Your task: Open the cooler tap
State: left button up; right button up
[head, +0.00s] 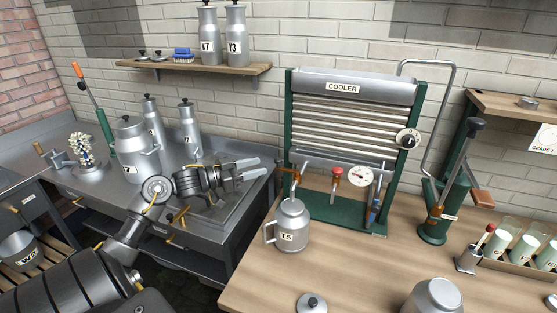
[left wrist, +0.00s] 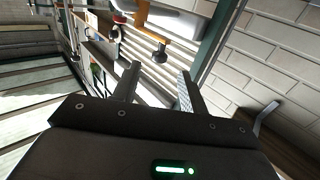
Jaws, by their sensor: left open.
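The cooler (head: 355,87) is a green-framed unit with stacked silver tubes standing on the wooden counter. Its copper-coloured tap (head: 295,180) sticks out at the lower left, above a metal can marked T5 (head: 291,228). In the left wrist view an orange-brown tap part (left wrist: 150,41) with a dark knob shows beyond the fingers. My left gripper (head: 260,167) is open and empty, to the left of the tap and apart from it, with its fingers pointing right towards it. It also shows in the left wrist view (left wrist: 158,72). My right gripper is not in view.
A red knob (head: 337,173) and a round gauge (head: 360,178) sit right of the tap. A green lever device (head: 435,225) stands at the right.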

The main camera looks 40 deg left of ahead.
aim_at(275, 162)
pick_arm(q)
jog(key=p+x, duration=0.2)
jog(key=x, duration=0.5)
jog(key=shift+w+d, duration=0.25)
jog(key=shift+w, duration=0.15)
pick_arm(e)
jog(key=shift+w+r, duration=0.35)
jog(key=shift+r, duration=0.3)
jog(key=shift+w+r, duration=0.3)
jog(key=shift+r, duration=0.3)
pick_arm(q)
grip_shut()
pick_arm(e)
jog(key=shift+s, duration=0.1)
